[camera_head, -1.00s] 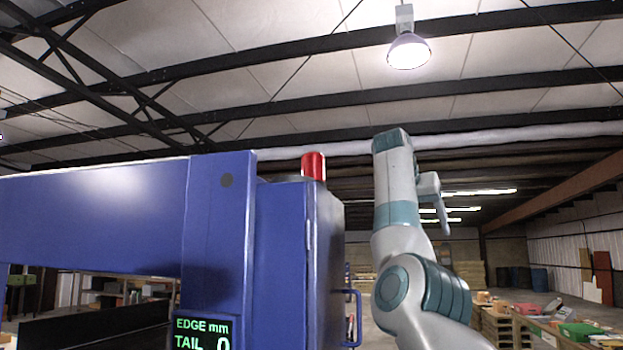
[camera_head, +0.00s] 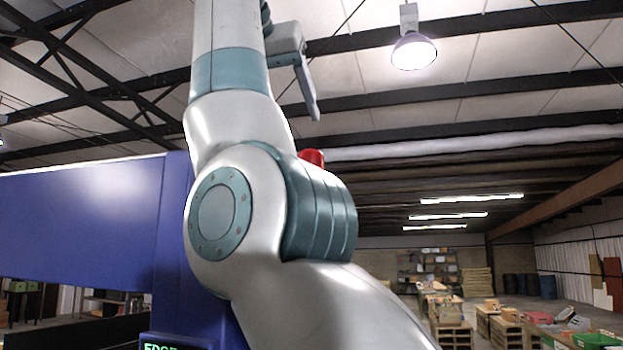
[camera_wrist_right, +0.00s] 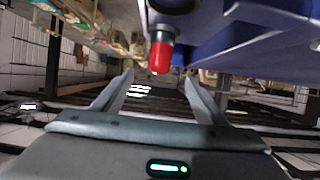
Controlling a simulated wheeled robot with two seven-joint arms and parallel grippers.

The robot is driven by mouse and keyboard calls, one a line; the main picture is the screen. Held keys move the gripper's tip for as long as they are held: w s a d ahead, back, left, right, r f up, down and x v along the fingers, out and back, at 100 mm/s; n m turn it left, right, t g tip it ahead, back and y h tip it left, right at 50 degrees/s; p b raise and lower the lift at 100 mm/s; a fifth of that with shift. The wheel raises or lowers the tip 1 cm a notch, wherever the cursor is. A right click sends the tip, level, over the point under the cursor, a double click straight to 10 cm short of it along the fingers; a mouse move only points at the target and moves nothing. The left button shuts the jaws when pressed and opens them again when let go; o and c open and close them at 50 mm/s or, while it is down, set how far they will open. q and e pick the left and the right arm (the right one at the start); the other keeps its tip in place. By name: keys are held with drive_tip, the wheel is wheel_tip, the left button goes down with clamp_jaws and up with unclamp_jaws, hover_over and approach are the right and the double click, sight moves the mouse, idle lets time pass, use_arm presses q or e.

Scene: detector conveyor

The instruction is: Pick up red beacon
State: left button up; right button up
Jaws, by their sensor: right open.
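The red beacon (camera_head: 313,156) stands on top of the blue detector housing (camera_head: 172,220) in the head view. Only its upper part shows; my right arm hides the rest. My right gripper (camera_head: 312,105) is above it in that picture, with a finger pointing down. In the right wrist view the red beacon (camera_wrist_right: 160,54) hangs from the top of the picture on a dark base. The open fingers of my right gripper (camera_wrist_right: 159,76) lie either side of its tip in the picture, with nothing held. The beacon looks beyond the fingertips; the exact distance is unclear. My left gripper is not in view.
The blue crossbeam (camera_head: 80,215) runs left from the housing. A green-lettered display (camera_head: 165,346) is cut off at the bottom. Pallets and tables with goods (camera_head: 500,320) stand far off at right. The air right of my arm is clear.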

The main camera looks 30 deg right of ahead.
sight(305, 154)
drive_tip(key=shift+s, duration=0.1)
drive_tip(key=p+x, duration=0.1)
drive_tip(key=x, duration=1.1)
drive_tip(key=shift+d, duration=0.15)
drive_tip(key=shift+w+p, duration=0.3)
drive_tip(key=shift+p, duration=0.05)
drive_tip(key=p+x, duration=0.2)
drive_tip(key=x, duration=0.2)
drive_tip(key=shift+w, duration=0.1)
drive_tip(key=shift+w+d+f, duration=0.2)
drive_tip(key=shift+w+d, duration=0.05)
drive_tip(key=shift+d, duration=0.1)
drive_tip(key=shift+s, duration=0.1)
